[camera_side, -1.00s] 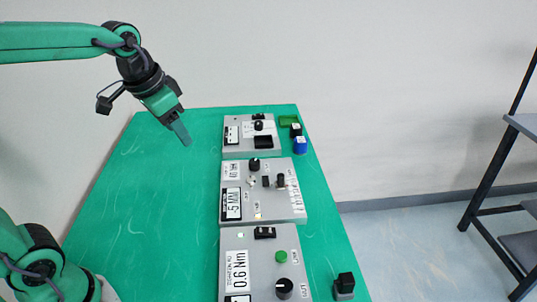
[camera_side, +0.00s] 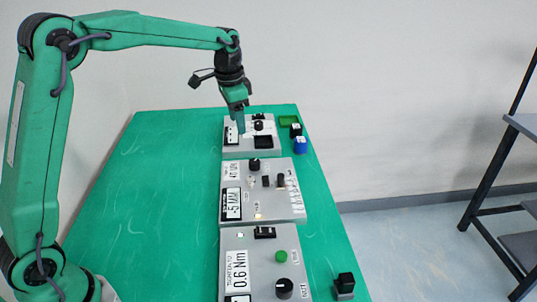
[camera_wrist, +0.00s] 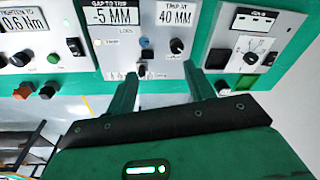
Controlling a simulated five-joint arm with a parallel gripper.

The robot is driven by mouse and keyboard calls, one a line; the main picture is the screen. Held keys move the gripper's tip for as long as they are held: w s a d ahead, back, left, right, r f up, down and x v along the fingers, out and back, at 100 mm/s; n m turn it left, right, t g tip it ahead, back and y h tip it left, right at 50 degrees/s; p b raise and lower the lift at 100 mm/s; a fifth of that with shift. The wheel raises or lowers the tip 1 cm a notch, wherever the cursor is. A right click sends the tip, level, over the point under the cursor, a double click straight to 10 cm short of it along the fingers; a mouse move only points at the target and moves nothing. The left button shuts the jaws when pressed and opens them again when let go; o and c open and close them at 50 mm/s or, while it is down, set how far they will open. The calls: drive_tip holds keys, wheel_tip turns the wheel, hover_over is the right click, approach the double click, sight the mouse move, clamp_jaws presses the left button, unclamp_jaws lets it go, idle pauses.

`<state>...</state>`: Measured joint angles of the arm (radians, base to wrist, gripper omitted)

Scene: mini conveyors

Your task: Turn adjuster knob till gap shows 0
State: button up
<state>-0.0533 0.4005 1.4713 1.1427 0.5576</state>
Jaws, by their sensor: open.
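The middle grey panel (camera_side: 290,208) carries a display (camera_side: 231,204) that reads -5 MM; in the wrist view the display (camera_wrist: 112,14) is headed GAP TO TRIP. A second readout, TRIP AT 40 MM (camera_wrist: 176,14), has a black knob (camera_wrist: 177,46) below it, which also shows in the side view (camera_side: 254,164). I cannot read a label naming it the adjuster. My gripper (camera_side: 241,128) is open and empty, in front of the far panel in the side view and apart from the knob. In the wrist view, the fingers (camera_wrist: 160,80) stand apart below the middle panel.
A near panel (camera_side: 258,262) reads 0.6 Nm and has a green button and black knob. A far panel (camera_side: 270,151) has a dial and dark window. The green table is clear on the left.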

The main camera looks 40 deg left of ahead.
drive_tip(key=m+g, duration=0.1)
drive_tip(key=m, duration=0.1)
hover_over(254, 161)
wheel_tip(254, 161, down, 10)
drive_tip(key=shift+f, duration=0.1)
drive_tip(key=shift+f, duration=0.15)
drive_tip(key=shift+f, duration=3.75)
drive_tip(key=c, duration=1)
